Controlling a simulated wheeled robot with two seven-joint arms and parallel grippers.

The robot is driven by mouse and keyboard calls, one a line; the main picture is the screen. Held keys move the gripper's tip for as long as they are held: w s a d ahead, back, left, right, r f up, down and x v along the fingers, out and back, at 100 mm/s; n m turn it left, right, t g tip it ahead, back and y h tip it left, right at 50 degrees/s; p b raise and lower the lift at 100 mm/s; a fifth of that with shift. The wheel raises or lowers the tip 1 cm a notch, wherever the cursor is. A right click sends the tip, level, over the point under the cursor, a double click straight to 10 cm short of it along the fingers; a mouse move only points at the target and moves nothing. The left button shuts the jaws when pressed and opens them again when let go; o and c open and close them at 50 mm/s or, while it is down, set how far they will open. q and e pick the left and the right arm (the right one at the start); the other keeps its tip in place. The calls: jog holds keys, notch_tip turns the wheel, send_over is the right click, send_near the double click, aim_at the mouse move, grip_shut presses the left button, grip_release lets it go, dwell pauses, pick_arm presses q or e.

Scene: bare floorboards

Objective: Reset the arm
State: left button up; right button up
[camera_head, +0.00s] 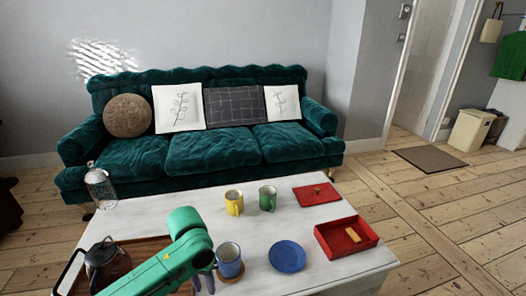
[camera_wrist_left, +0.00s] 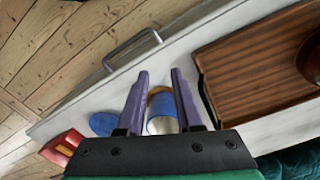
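My left gripper (camera_wrist_left: 159,75) has two purple fingers set apart. In the left wrist view a blue mug (camera_wrist_left: 161,125) with a pale inside shows between them, with a brown coaster (camera_wrist_left: 158,96) by it. In the head view my green left arm comes in from the lower left over the white table. Its purple fingers (camera_head: 204,284) are low and just left of the blue mug (camera_head: 229,258), which stands upright on its coaster. Whether they touch the mug is unclear. My right gripper is in neither view.
On the table (camera_head: 165,225) are a yellow mug (camera_head: 233,203), green mug (camera_head: 267,198), blue plate (camera_head: 287,256), red open box (camera_head: 345,238), red lid (camera_head: 317,194) and glass jar (camera_head: 99,186). A dark teapot (camera_head: 107,266) sits on a wooden tray (camera_wrist_left: 245,75). A green sofa (camera_head: 212,148) stands behind.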

pick_arm(q)
jog(key=s+d+f+m+t+h, duration=0.1)
jog(key=s+d+f+m+h, duration=0.15)
jog(key=d, duration=0.25)
jog(key=s+a+f+n+t+y, duration=0.2)
jog(key=s+a+f+n+y, duration=0.15)
jog(key=s+a, duration=0.85)
notch_tip(320, 180, down, 21)
jog(key=s+h, duration=0.1)
jog(key=s+a+f+g, duration=0.2)
jog(key=s+a+f, duration=0.1)
jog(key=s+f, duration=1.05)
jog(key=s+r+m+p, duration=0.1)
jog(key=s+r+p, duration=0.2)
jog(key=r+p, duration=1.1)
jog(key=a+p, duration=0.1)
jog(key=p, duration=0.1)
jog(key=shift+s+r+p, duration=0.3)
jog(key=shift+p, duration=0.05)
